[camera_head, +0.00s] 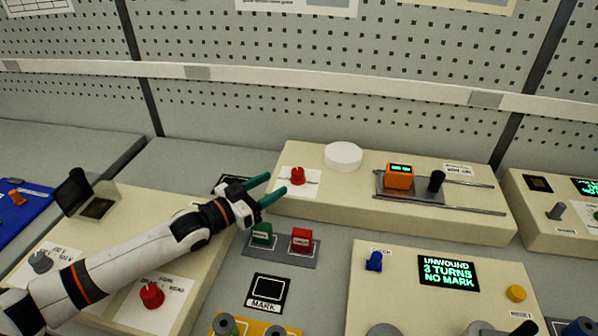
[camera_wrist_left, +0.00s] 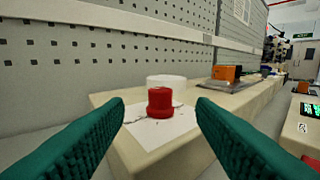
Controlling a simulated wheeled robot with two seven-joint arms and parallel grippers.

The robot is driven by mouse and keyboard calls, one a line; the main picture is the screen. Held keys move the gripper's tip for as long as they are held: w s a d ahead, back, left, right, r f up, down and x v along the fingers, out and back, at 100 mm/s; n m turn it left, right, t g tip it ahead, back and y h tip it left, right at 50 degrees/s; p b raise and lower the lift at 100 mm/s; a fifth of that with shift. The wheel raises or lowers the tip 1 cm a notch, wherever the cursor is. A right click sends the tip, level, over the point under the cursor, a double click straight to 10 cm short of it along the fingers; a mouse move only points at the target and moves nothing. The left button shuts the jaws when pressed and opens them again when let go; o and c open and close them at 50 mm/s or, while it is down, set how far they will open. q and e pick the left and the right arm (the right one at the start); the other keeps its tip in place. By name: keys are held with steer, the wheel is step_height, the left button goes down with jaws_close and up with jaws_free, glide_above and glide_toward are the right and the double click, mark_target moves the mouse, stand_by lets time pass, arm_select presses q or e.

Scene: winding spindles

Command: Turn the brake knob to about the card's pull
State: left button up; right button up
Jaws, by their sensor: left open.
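A red knob (camera_head: 298,176) sits on a white dial sheet (camera_head: 312,187) at the left end of a long beige unit, in front of a white disc (camera_head: 343,156). My left gripper (camera_head: 281,189) is open and empty, its green fingers pointing at this knob from the left. In the left wrist view the red knob (camera_wrist_left: 160,101) stands ahead, between the two spread fingers and apart from them. A second red knob (camera_head: 152,295) is on the nearer beige unit, under my left arm. Which knob is the brake, and any pull figure on a card, I cannot read. My right gripper is out of view.
An orange display box (camera_head: 398,177) and a black knob (camera_head: 436,182) stand beside metal rails on the long unit. Green (camera_head: 262,234) and red (camera_head: 302,239) buttons lie below the gripper. A screen (camera_head: 448,272) reads "UNWOUND 3 TURNS NO MARK". A pegboard wall stands behind.

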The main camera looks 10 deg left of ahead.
mark_target(294, 173)
arm_select(q)
steer(key=x, duration=0.8)
steer(key=shift+p, duration=0.4)
steer(key=shift+w+d, duration=0.35)
steer(key=shift+w, duration=0.05)
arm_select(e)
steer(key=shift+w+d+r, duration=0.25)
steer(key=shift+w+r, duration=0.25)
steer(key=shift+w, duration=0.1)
